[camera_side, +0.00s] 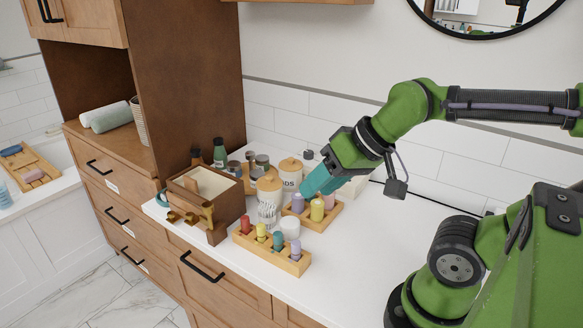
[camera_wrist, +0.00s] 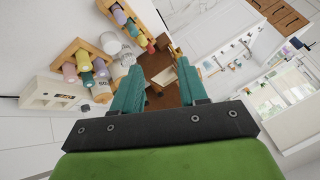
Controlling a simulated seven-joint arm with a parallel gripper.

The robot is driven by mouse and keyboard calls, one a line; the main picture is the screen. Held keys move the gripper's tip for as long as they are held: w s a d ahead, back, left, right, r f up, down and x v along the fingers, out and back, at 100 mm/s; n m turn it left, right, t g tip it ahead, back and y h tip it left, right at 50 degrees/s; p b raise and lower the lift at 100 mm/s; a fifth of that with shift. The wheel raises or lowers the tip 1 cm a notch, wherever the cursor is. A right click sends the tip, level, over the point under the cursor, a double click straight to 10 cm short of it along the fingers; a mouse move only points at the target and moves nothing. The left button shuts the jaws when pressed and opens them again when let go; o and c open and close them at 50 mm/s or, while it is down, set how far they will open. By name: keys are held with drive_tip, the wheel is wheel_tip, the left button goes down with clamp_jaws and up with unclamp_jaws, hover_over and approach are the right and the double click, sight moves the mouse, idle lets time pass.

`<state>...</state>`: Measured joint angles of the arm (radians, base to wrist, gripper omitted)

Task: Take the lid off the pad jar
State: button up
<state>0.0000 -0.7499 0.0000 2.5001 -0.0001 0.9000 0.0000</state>
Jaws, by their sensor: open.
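Two jars with wooden lids stand close together on the white counter. The rear one is a white jar (camera_side: 289,180) with dark lettering, partly hidden by my gripper; its wooden lid (camera_side: 290,164) is on. I cannot read the lettering well enough to tell for certain which is the pad jar. My gripper (camera_side: 308,190) has teal fingers, apart and empty, just right of the rear jar. In the wrist view my gripper (camera_wrist: 160,68) is open, with the lettered jar (camera_wrist: 101,85) left of the fingers.
A wooden rack (camera_side: 273,252) of coloured bottles stands in front, and another wooden holder (camera_side: 325,221) with bottles sits below my gripper. A brown wooden box (camera_side: 226,207) is left of the jars. The counter (camera_side: 350,270) is clear at front right.

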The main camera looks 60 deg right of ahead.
drive_tip(key=o, duration=1.1)
drive_tip(key=w+d+f+n+g, duration=0.1)
drive_tip(key=w+d, duration=0.5)
drive_tip(key=d, duration=0.4)
drive_tip(key=w+d+f+g+h, duration=0.1)
drive_tip(key=w+d, duration=0.5)
drive_tip(key=d, duration=0.4)
drive_tip(key=w+d+f+n+g, duration=0.1)
drive_tip(key=w+d+f, duration=0.1)
drive_tip(key=w+d, duration=0.6)
drive_tip(key=n, duration=0.4)
hover_over(291, 158)
drive_tip(key=s, duration=0.3)
drive_tip(key=f, duration=0.7)
drive_tip(key=shift+d, duration=0.25)
drive_tip(key=shift+w+x, duration=0.15)
drive_tip(key=shift+x, duration=1.5)
drive_tip(key=shift+w+x, duration=0.1)
drive_tip(key=shift+x, duration=1.55)
